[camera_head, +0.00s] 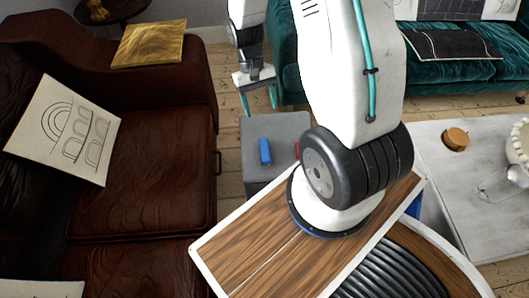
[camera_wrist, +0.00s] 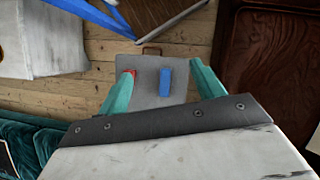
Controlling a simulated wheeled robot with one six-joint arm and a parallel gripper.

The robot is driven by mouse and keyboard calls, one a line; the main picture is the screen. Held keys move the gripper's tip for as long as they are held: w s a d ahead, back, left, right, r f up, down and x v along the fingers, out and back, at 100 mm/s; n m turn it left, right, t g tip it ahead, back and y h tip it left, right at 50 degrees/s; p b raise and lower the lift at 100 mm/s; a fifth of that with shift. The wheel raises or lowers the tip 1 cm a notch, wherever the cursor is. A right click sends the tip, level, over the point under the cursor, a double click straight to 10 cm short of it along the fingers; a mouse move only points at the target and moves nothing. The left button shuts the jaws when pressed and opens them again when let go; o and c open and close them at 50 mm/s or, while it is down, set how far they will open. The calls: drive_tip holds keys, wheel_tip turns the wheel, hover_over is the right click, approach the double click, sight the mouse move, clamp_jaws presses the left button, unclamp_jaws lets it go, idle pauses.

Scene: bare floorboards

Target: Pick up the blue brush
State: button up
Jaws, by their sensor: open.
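The blue brush (camera_head: 264,151) looks like a small blue block and lies on top of a grey cabinet (camera_head: 256,128). It also shows in the wrist view (camera_wrist: 165,81), between my gripper's fingers in the picture. My gripper (camera_head: 259,102) has teal fingers set wide apart and is empty. In the head view it is above and behind the cabinet. In the wrist view the fingers (camera_wrist: 160,78) flank the brush, nearer to the camera than the cabinet top (camera_wrist: 150,98). I see no contact with the brush.
A red object (camera_wrist: 131,73) lies left of the brush in the wrist view, partly hidden by a finger. A brown leather sofa (camera_head: 160,150) stands left of the cabinet, a teal sofa (camera_head: 440,75) behind, and a pale table (camera_head: 455,180) on the right.

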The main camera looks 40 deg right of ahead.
sight(265, 149)
drive_tip(key=d+f+m, duration=0.1)
drive_tip(key=f, duration=0.9)
drive_tip(key=d+f+t, duration=0.1)
drive_tip(key=f, duration=0.9)
drive_tip(key=d+f+m+t, duration=0.1)
drive_tip(key=f, duration=1)
drive_tip(key=shift+s+d+m, duration=0.3)
drive_tip(key=shift+s+d, duration=0.05)
drive_tip(key=shift+d, duration=0.05)
drive_tip(key=w+t, duration=0.1)
drive_tip(key=w, duration=0.1)
drive_tip(key=w+d+f, duration=0.1)
drive_tip(key=w+d+t+h, duration=0.1)
drive_tip(key=w, duration=0.1)
drive_tip(key=shift+w+d+f+t, duration=0.1)
drive_tip(key=shift+w+f+t, duration=0.2)
drive_tip(key=shift+w+f, duration=0.05)
drive_tip(key=shift+w+f+m, duration=0.2)
drive_tip(key=shift+w+m, duration=0.05)
drive_tip(key=shift+m, duration=0.05)
wheel_tip(265, 149, down, 7)
drive_tip(key=shift+s+f, duration=0.15)
drive_tip(key=shift+f, duration=0.05)
drive_tip(key=c, duration=1.2)
drive_tip(key=shift+r, duration=0.15)
